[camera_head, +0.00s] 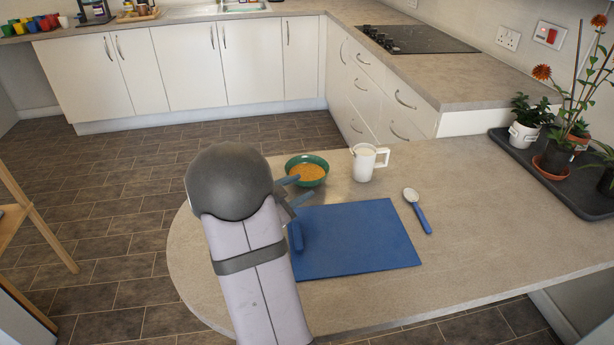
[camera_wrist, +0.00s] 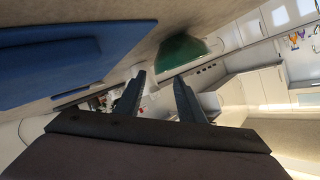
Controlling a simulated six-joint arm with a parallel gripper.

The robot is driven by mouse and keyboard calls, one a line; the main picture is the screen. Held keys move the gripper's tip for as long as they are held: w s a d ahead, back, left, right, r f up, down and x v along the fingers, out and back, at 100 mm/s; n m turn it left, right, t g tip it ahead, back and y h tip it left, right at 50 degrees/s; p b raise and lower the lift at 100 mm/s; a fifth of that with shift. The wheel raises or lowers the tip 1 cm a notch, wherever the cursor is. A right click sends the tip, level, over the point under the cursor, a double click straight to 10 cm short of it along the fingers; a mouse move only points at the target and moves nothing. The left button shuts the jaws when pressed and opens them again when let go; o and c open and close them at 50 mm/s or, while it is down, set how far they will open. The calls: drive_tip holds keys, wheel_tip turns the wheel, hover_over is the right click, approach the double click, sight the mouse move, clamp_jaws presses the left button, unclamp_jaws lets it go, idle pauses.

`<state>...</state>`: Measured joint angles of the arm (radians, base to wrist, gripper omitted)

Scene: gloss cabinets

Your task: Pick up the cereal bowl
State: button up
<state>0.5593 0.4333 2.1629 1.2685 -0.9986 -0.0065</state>
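The cereal bowl (camera_head: 322,178) is green with orange-brown contents. It stands upright near the far edge of the table, left of a white mug. Its green outside also shows in the wrist view (camera_wrist: 182,50), tilted in the picture, beyond my fingertips. My gripper (camera_head: 296,190) is near the bowl's left and near side. In the wrist view my gripper's two fingers (camera_wrist: 160,88) stand apart with nothing between them. Whether a finger touches the bowl in the head view I cannot tell.
A white mug (camera_head: 366,163) stands close to the bowl's right. A blue mat (camera_head: 355,240) lies in front, also in the wrist view (camera_wrist: 50,62). A blue-handled spoon (camera_head: 418,211) lies right of it. A plant tray (camera_head: 590,200) is far right. The table's right middle is clear.

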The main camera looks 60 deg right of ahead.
sight(313, 182)
drive_tip(key=shift+x, duration=2.75)
drive_tip(key=shift+x, duration=2.65)
drive_tip(key=shift+w, duration=0.1)
clamp_jaws()
